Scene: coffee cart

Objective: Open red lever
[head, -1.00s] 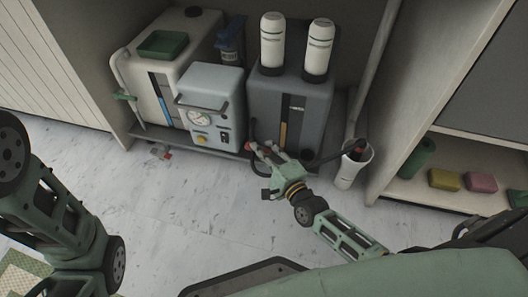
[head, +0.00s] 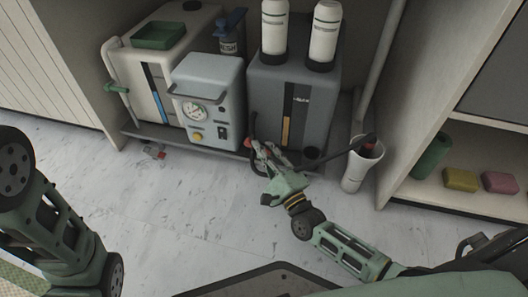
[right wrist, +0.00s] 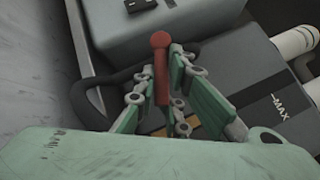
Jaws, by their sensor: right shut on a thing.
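The red lever (right wrist: 161,62) stands between the fingers of my right gripper (right wrist: 160,88) in the right wrist view. Its round red knob pokes out beyond the fingertips, and the fingers are shut on its stem. In the head view my right gripper (head: 264,158) is at the lower front of the dark grey machine (head: 265,95). A small red tip of the lever (head: 247,142) shows beside the fingers; the rest is hidden there. My left arm is at the left edge of the head view, with its gripper out of the picture.
A black hose (head: 252,130) runs close beside my right gripper. A light blue-grey box with a gauge (head: 208,90) stands to the left. A white bin (head: 361,165) stands at the right. A small red part (head: 153,151) is low at the left. The floor in front is clear.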

